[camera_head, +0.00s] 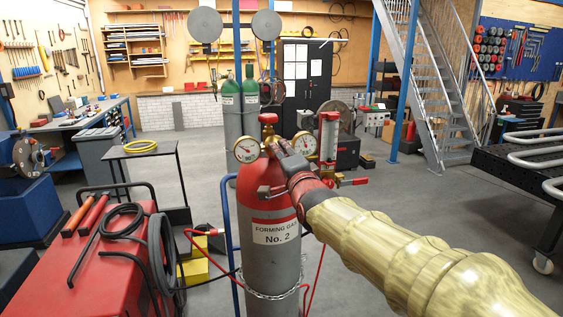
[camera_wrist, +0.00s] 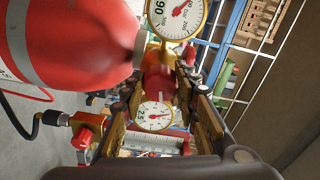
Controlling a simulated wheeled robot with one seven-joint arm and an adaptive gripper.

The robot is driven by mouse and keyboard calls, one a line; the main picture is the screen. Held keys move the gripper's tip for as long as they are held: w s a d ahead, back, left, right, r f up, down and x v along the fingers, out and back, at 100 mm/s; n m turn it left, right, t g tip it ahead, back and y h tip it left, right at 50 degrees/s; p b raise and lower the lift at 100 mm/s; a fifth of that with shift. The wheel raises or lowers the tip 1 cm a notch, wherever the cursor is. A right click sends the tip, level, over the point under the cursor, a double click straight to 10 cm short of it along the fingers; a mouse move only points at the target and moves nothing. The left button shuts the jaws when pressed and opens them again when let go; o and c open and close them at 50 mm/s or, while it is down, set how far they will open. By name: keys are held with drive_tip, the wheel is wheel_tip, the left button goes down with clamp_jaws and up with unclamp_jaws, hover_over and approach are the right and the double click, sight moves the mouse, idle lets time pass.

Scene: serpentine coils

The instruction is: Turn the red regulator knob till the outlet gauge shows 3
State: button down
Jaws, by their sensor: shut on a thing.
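The red regulator knob (camera_wrist: 157,76) is between my gripper's fingers in the wrist view, below the red cylinder's shoulder. My gripper (camera_wrist: 159,84) is shut on it, with one finger on each side. In the head view my gripper (camera_head: 284,152) reaches the regulator from the right and hides the knob. The gauge with the 2.5 mark (camera_wrist: 154,116) shows between the fingers, its face turned sideways; its needle is too small to read surely. The other gauge (camera_wrist: 180,16), with a mark of 200, is above it. Two gauges show in the head view, left (camera_head: 246,149) and right (camera_head: 304,144).
The red-and-grey gas cylinder (camera_head: 268,215), labelled No. 2, stands chained before a blue frame. A flowmeter (camera_head: 328,136) with red handles is right of the regulator. A red welding cart (camera_head: 90,262) with hoses is at left.

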drive_tip(key=shift+f+m+b, duration=0.1)
drive_tip(key=shift+m+b, duration=0.2)
drive_tip(key=shift+m, duration=0.1)
drive_tip(key=shift+m+b, duration=1)
drive_tip(key=shift+b, duration=0.4)
drive_tip(key=c, duration=1.3)
unclamp_jaws()
drive_tip(key=b+v, duration=0.1)
drive_tip(key=v, duration=1.6)
